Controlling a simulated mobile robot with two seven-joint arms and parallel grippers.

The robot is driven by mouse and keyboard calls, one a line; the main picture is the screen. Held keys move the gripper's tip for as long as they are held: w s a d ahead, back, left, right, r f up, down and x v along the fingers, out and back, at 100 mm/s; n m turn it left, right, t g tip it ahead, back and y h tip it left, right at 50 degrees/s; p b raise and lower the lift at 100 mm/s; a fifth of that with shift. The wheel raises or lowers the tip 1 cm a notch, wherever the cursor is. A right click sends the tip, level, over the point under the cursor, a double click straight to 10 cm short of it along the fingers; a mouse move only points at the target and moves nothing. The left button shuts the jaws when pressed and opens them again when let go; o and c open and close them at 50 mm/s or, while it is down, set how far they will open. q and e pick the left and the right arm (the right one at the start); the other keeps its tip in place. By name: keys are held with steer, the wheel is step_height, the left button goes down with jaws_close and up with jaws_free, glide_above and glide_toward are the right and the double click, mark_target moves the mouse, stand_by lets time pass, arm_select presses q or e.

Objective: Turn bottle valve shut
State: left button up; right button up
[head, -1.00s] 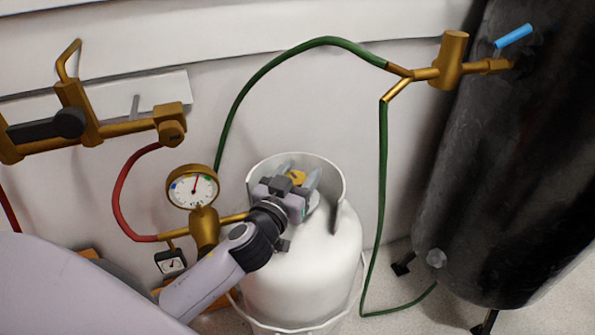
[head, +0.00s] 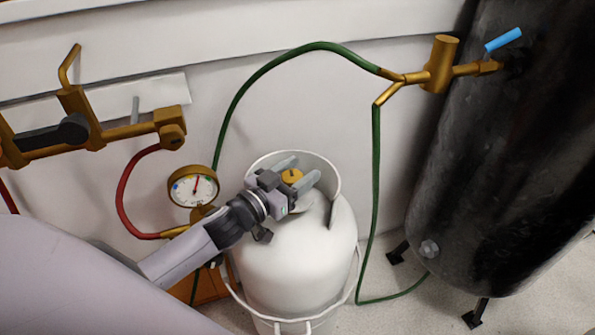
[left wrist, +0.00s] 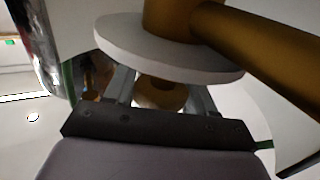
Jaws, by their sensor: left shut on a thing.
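The white gas bottle (head: 290,260) stands upright on the floor, with a raised, partly open collar round its top. Its brass valve (head: 291,175) shows inside the collar. My left gripper (head: 298,170) reaches in from the left, and its two grey fingers lie on either side of the valve, shut on it. In the left wrist view, a rounded brass piece (left wrist: 160,93) sits between the fingers, partly hidden by the gripper body. A pale grey disc (left wrist: 170,58) and a brass pipe are beyond it. My right gripper is not in view.
A round gauge (head: 193,187) with brass fittings stands left of the bottle, close to my arm. A green hose (head: 290,48) arches over to a brass tee (head: 440,65) by a black tank (head: 500,180) at the right. A red hose (head: 122,195) hangs at the left.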

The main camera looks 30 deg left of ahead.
arm_select(q)
steer(key=o, duration=1)
steer(key=shift+c, duration=0.2)
steer(key=shift+s, duration=0.1)
steer(key=v, duration=0.7)
steer(key=shift+p, duration=0.3)
